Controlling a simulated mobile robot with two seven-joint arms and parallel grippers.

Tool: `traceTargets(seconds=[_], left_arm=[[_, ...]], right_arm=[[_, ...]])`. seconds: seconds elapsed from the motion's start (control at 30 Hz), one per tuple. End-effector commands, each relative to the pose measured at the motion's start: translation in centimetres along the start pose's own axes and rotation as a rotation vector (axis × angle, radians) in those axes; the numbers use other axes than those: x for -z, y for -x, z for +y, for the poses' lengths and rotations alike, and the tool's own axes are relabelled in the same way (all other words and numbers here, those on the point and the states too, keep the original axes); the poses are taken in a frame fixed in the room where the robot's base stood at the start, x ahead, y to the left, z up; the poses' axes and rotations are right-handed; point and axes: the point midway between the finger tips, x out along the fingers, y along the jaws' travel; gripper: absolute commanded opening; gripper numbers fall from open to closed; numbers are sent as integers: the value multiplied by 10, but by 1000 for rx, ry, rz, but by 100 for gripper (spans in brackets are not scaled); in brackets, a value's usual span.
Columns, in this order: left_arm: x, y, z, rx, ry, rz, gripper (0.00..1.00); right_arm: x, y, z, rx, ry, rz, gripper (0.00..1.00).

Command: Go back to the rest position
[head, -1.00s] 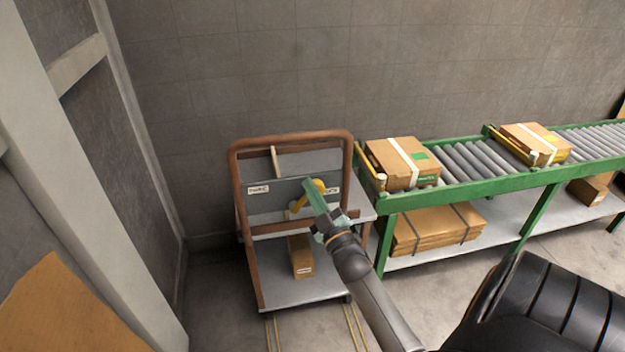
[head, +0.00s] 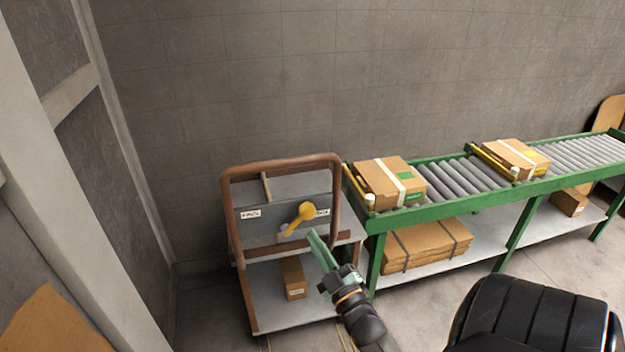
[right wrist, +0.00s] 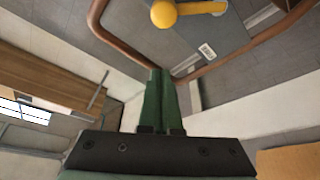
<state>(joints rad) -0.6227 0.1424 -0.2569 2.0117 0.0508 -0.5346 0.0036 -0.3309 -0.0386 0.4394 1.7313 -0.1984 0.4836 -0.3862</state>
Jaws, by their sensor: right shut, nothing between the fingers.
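My right gripper (head: 318,252) is in front of the cart (head: 337,215) in the head view. Its green fingers are closed together with nothing between them; they also show in the right wrist view (right wrist: 160,88). A yellow brush-like tool (head: 300,216) with a rounded head sits on the cart's upper shelf, by the grey divider. It is apart from the fingers and shows at the top of the right wrist view (right wrist: 165,13). My left gripper is not in view.
A small box (head: 293,277) stands on the cart's lower deck. A green roller conveyor (head: 455,195) carries taped cartons (head: 385,185) to the right, with flat cardboard (head: 425,245) on its lower shelf. A pale post (head: 60,190) stands at the left.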

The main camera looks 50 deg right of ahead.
Motion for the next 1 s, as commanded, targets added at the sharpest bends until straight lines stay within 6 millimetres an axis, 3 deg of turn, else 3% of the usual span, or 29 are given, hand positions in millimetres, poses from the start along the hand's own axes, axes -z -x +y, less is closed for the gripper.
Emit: traceTargets(seconds=[0.47,0.57,0.67,0.77,0.9,1.0], left_arm=[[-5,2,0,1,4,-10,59],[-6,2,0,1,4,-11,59],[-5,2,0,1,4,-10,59],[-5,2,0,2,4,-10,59],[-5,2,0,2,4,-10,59],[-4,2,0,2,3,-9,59]], right_arm=[[0,0,-1,3,-2,-1,0],[1,1,-13,40,-35,-21,0],[3,9,-46,145,-122,-88,0],[10,34,-100,315,-251,-206,0],[25,98,-176,577,-421,-421,0],[39,150,-214,734,-500,-565,0]])
